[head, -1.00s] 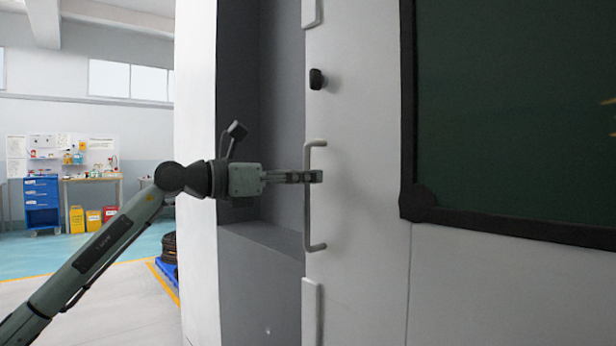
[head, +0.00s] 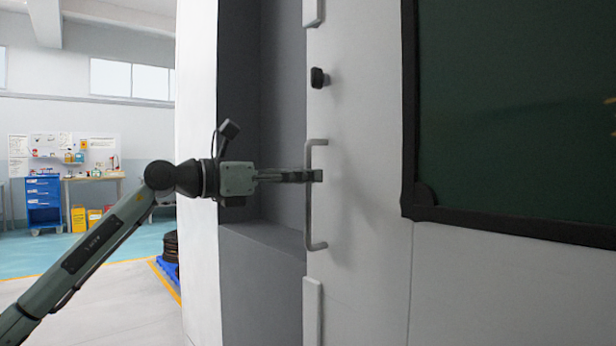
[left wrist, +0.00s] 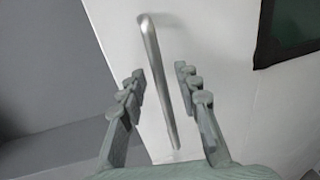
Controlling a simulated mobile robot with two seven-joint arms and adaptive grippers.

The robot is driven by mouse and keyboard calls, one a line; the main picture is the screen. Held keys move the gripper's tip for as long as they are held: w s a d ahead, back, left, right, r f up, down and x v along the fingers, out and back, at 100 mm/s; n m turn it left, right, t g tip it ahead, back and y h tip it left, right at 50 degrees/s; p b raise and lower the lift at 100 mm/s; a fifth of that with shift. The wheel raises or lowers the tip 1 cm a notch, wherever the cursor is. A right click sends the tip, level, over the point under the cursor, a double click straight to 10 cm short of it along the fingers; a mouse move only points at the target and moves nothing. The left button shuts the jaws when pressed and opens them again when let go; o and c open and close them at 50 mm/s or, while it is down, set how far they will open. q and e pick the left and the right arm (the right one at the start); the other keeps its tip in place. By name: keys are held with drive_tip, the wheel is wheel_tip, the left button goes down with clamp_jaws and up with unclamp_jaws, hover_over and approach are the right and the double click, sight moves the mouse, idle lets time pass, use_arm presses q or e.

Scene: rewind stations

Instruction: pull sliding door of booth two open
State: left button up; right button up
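The pale sliding door (head: 360,240) fills the middle and right of the head view, with a large dark window (head: 520,110). Near its left edge is an upright metal bar handle (head: 311,225), which also shows in the left wrist view (left wrist: 160,65). My left gripper (head: 316,176) reaches in from the left at the handle's upper part. In the left wrist view my left gripper (left wrist: 158,75) is open, with its fingers on either side of the bar. Gaps show between the bar and both fingers. My right gripper is not in view.
A grey recess (head: 283,120) lies left of the door, beside a white wall end (head: 198,100). A small black knob (head: 318,78) sits on the door above the handle. Far left are a blue drawer cabinet (head: 43,200) and a workbench, with open floor before them.

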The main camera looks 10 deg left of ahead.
use_arm(q)
drive_tip(key=v, duration=1)
drive_tip(key=shift+s+a, duration=0.15)
drive_tip(key=shift+a, duration=0.05)
